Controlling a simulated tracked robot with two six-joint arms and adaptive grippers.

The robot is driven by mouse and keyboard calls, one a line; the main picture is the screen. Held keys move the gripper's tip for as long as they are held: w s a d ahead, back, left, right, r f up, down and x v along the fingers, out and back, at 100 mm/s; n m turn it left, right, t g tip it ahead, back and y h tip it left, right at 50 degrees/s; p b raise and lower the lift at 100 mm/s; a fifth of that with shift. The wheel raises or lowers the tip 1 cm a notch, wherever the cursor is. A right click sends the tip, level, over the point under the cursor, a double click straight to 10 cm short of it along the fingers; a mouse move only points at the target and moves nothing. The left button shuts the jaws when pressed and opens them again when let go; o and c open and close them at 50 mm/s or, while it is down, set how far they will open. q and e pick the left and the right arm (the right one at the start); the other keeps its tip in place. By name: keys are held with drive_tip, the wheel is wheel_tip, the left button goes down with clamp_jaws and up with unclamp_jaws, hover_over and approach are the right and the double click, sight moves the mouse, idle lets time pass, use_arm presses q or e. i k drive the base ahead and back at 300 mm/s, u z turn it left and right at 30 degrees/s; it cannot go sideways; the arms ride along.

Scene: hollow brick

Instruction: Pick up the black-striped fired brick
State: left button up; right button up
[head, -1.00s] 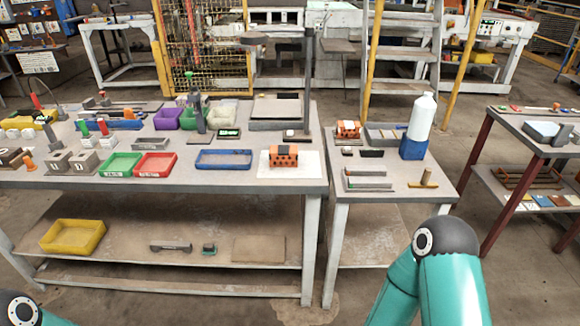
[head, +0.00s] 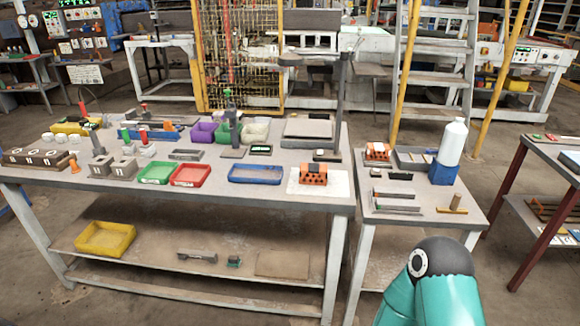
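An orange fired brick (head: 313,175) with holes in its front face and a dark band on top lies on a white sheet (head: 337,187) near the right front of the long table. A second orange brick (head: 377,151) stands at the back left of the smaller table; it shows dark and pale marks, too small to make out clearly. Only a teal link of my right arm shows at the bottom right, well in front of the tables. Neither gripper is in view.
The long table (head: 230,203) holds a blue tray (head: 255,174), red and green trays, grey blocks and a dark upright post right of the brick. A white bottle (head: 452,143) in a blue base stands on the small table (head: 400,216). A narrow gap separates the tables.

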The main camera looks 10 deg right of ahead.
sight(310, 174)
drive_tip(key=u, duration=0.2)
drive_tip(key=i, duration=1.4)
drive_tip(key=z, duration=0.45)
